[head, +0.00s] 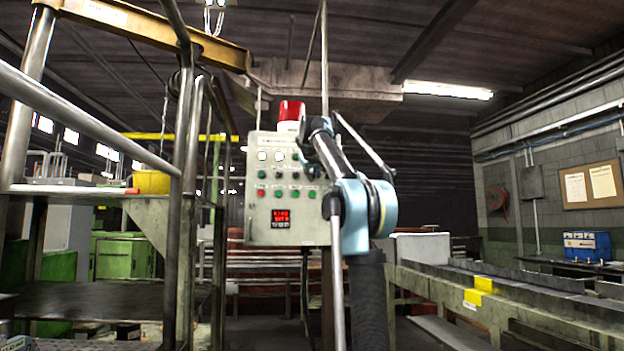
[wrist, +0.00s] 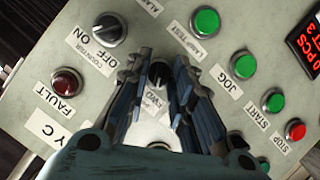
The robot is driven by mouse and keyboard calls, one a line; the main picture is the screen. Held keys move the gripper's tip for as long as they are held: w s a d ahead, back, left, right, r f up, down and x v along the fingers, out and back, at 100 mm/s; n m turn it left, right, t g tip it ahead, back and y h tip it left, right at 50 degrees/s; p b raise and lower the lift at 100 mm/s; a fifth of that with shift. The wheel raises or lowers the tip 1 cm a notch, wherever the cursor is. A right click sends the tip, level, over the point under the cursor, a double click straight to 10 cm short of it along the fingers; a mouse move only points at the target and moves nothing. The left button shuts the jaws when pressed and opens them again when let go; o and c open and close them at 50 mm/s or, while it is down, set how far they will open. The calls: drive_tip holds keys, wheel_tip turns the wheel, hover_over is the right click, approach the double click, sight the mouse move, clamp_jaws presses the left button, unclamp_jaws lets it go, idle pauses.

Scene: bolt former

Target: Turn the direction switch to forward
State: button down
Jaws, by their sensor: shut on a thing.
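The direction switch (wrist: 158,74) is a small dark knob on the grey-green control panel (wrist: 235,50). In the wrist view it sits between the two fingers of my gripper (wrist: 161,60), which is shut on it. A small white label shows below the knob between the fingers, too covered and small to read surely. The knob's pointing direction is mostly hidden by the fingers. In the head view the control panel (head: 257,180) hangs ahead with a red lamp (head: 291,111) on top. My arm covers its right side there, and the switch cannot be made out.
Close around the fingers are a black counter on/off knob (wrist: 110,28), a red fault lamp (wrist: 67,82), and green lamp test (wrist: 206,20), jog (wrist: 243,65) and start (wrist: 272,100) buttons. A red stop button (wrist: 295,129) is further right. Metal railings (head: 95,112) stand left.

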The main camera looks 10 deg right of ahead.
idle(0.4)
drive_tip(key=c, duration=1.7)
unclamp_jaws()
drive_tip(key=shift+s, duration=0.1)
drive_tip(key=v, duration=1.1)
drive_tip(key=shift+s, duration=0.3)
drive_tip(key=s+d+f+m+g, duration=0.15)
drive_tip(key=s+f, duration=0.45)
drive_tip(key=f, duration=0.7)
drive_tip(key=s+d+f+m+g, duration=0.1)
drive_tip(key=s+d+f+g, duration=0.2)
drive_tip(key=s+f, duration=0.7)
drive_tip(key=s+d+f+m+g, duration=0.1)
drive_tip(key=s+d+f+g, duration=0.15)
drive_tip(key=f, duration=1.25)
drive_tip(key=s+a+f+g+y, duration=0.1)
drive_tip(key=s+f, duration=0.8)
drive_tip(key=f, duration=0.4)
drive_tip(key=s+a+f+g+y, duration=0.1)
drive_tip(key=s+a+f+g, duration=0.1)
drive_tip(key=s+f, duration=0.7)
drive_tip(key=s+a+f+g+y, duration=0.1)
drive_tip(key=s+f, duration=0.8)
drive_tip(key=f, duration=0.8)
drive_tip(key=shift+a+f+m+g, duration=0.15)
drive_tip(key=shift+m+g, duration=0.1)
drive_tip(key=shift+g, duration=0.05)
